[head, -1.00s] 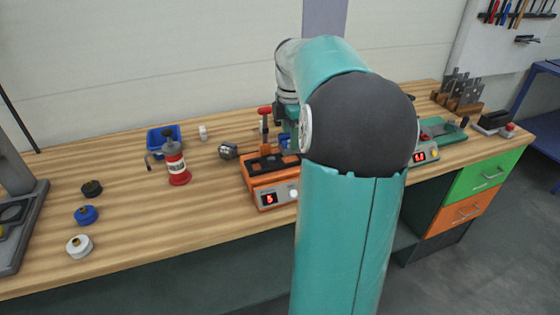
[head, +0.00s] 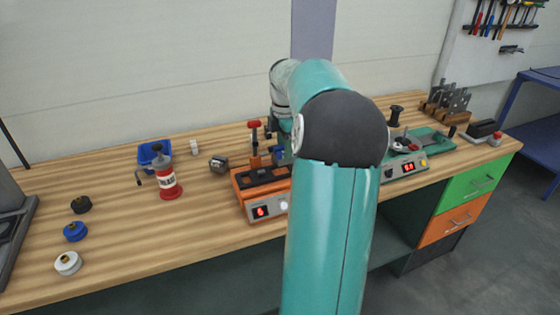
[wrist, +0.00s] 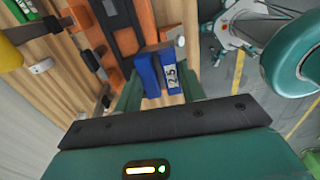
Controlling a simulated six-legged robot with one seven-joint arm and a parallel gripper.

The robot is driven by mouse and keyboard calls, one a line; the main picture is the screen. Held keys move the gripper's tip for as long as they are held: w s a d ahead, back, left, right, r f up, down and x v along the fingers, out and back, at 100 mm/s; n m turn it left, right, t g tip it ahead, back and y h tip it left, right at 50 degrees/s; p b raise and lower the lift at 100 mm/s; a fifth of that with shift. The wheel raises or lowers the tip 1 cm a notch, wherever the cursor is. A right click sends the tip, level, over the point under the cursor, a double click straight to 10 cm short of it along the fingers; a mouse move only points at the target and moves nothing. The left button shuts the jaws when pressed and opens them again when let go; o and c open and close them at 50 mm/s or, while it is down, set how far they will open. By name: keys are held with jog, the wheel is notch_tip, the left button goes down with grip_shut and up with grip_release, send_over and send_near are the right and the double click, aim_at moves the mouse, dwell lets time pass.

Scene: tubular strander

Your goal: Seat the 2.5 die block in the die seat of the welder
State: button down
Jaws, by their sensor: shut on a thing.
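The 2.5 die block (wrist: 150,78) is blue with a white "2.5" label, and shows between my fingers in the wrist view. My gripper (wrist: 160,88) is shut on it. In the head view my arm hides most of my gripper and the welder's right end. The die seat cannot be made out clearly, nor whether the block touches it.
A red hand tool (head: 168,184), a blue bin (head: 154,153) and a dark metal piece (head: 219,164) stand left of the welder. Black, blue and white spools lie further left. A green machine (head: 430,141) stands to the right. The bench front left of the welder is clear.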

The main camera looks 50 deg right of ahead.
jog(key=w+d+f, duration=0.1)
jog(key=f, duration=0.1)
jog(key=w+d+f, duration=0.3)
jog(key=f, duration=0.1)
jog(key=shift+w+d, duration=0.15)
jog(key=shift+w, duration=0.15)
jog(key=shift+w+d+f, duration=0.1)
jog(key=shift+f, duration=0.15)
jog(key=shift+w+d+f, duration=0.1)
jog(key=shift+f, duration=1.5)
jog(key=c, duration=0.8)
grip_release()
jog(key=shift+f, duration=0.2)
jog(key=shift+c, duration=0.2)
jog(key=shift+r, duration=0.1)
notch_tip(320, 180, up, 12)
